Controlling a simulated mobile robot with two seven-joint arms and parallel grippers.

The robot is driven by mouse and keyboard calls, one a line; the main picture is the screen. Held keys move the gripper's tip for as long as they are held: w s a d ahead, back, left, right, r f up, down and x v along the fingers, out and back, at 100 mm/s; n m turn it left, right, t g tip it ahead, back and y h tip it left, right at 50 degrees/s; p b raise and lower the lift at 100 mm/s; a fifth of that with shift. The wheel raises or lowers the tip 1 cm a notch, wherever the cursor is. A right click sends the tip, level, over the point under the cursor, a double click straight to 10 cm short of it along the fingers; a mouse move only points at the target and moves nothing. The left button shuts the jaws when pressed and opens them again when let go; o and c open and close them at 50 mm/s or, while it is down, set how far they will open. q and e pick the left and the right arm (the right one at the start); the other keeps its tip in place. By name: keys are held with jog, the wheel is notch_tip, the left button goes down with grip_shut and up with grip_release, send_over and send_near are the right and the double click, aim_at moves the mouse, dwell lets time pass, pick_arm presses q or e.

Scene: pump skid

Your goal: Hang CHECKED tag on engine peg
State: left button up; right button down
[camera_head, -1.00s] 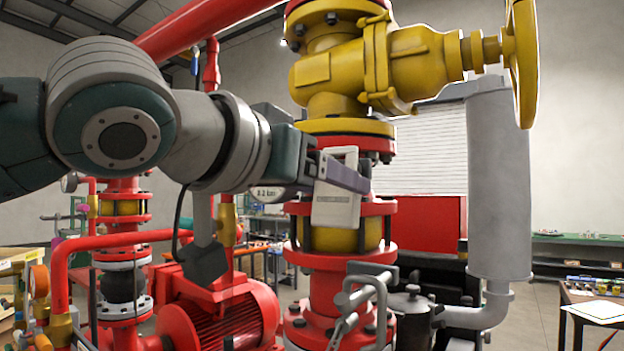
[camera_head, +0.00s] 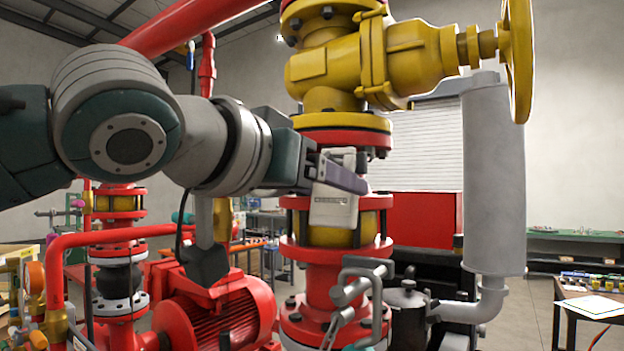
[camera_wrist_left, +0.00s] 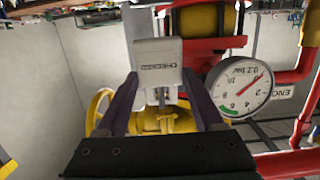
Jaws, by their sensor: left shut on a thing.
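The white tag (camera_head: 334,204) with a small dark line of print hangs from my left gripper (camera_head: 340,172), in front of the red and yellow pipe column. In the left wrist view the tag (camera_wrist_left: 158,62) lies between the two purple fingers of my left gripper (camera_wrist_left: 165,92), with its print too small to read surely. The left gripper is shut on it. A plate lettered "ENG" (camera_wrist_left: 283,92) shows partly at the right of the left wrist view. I cannot make out the engine peg.
A yellow valve (camera_head: 350,65) with a handwheel (camera_head: 520,60) stands above the tag. A pressure gauge (camera_wrist_left: 239,86) is close at the right in the wrist view. A grey cylinder (camera_head: 494,175), a red pump motor (camera_head: 232,315) and a small table (camera_head: 590,305) stand around.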

dwell(0.3)
pick_arm(q)
jog(key=o, duration=1.4)
jog(key=p+v, duration=0.3)
jog(key=v, duration=0.7)
jog(key=s+a+f+n+g+y+p, duration=0.1)
jog(key=s+a+f+n+g+y, duration=0.2)
jog(key=f, duration=0.4)
jog(key=s+a+f+n+y+p, duration=0.1)
jog(key=s+a+f+y+p, duration=0.2)
jog(key=f, duration=0.5)
jog(key=s+a+f+g+y, duration=0.1)
jog(key=s+a+f+g, duration=0.1)
jog(key=s, duration=0.4)
jog(key=s+a+f+g+y, duration=0.1)
jog(key=s+a+f+g, duration=0.1)
jog(key=s+a+f, duration=0.2)
jog(key=s+a+f+n+g+y, duration=0.1)
jog(key=s+a+f+g, duration=0.1)
jog(key=s, duration=0.5)
jog(key=shift+s+a+f, duration=0.2)
jog(key=shift+a+f, duration=0.15)
jog(key=shift+f, duration=0.3)
jog(key=shift+s+a+f, duration=0.15)
jog(key=shift+a+f, duration=0.2)
jog(key=shift+f, duration=0.3)
